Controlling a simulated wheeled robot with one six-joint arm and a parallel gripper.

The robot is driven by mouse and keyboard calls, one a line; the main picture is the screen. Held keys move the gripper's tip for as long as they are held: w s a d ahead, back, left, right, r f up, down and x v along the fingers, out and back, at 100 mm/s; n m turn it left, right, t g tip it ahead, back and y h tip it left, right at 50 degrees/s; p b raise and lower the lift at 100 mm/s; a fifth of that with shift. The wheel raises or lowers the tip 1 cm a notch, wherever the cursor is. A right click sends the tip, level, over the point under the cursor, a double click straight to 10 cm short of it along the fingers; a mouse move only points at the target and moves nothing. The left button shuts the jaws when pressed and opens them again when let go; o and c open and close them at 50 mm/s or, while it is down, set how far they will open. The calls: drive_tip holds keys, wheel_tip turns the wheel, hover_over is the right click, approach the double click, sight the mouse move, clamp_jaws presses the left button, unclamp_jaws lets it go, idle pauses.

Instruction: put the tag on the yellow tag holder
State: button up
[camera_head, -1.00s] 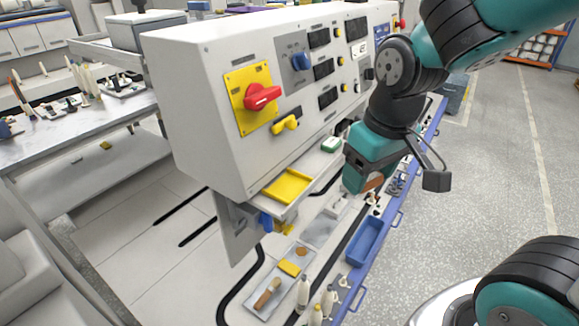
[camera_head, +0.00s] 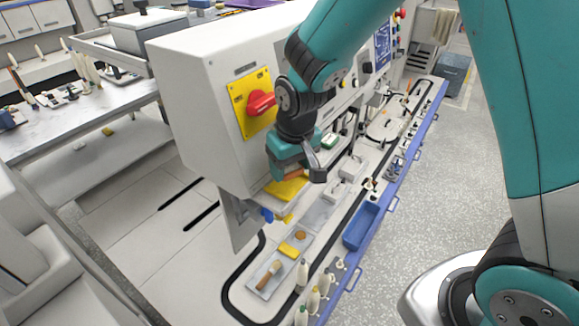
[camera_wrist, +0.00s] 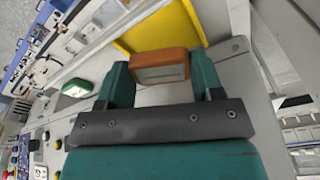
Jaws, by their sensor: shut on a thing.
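My gripper (camera_head: 292,173) is shut on an orange-brown tag, seen in the wrist view (camera_wrist: 160,56) between the two teal fingers; a pale panel shows on its face. The yellow tag holder (camera_head: 287,190) appears to be the shallow yellow tray on the ledge at the foot of the grey cabinet. It is partly hidden behind my gripper in the head view. In the wrist view the yellow tray (camera_wrist: 188,22) shows just beyond the tag and overlaps it in the picture. I cannot tell whether the tag touches it.
The grey cabinet (camera_head: 190,110) with its red switch (camera_head: 261,102) rises close behind and left of my gripper. A small green-and-white box (camera_head: 330,140) sits to the right. Below are a blue bin (camera_head: 361,226), a brush (camera_head: 269,274) and several bottles.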

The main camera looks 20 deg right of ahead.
drive_tip(key=shift+f, duration=0.75)
drive_tip(key=shift+w+a+f+p, duration=0.15)
drive_tip(key=shift+f+p, duration=0.15)
drive_tip(key=shift+p, duration=0.35)
drive_tip(key=shift+f, duration=0.1)
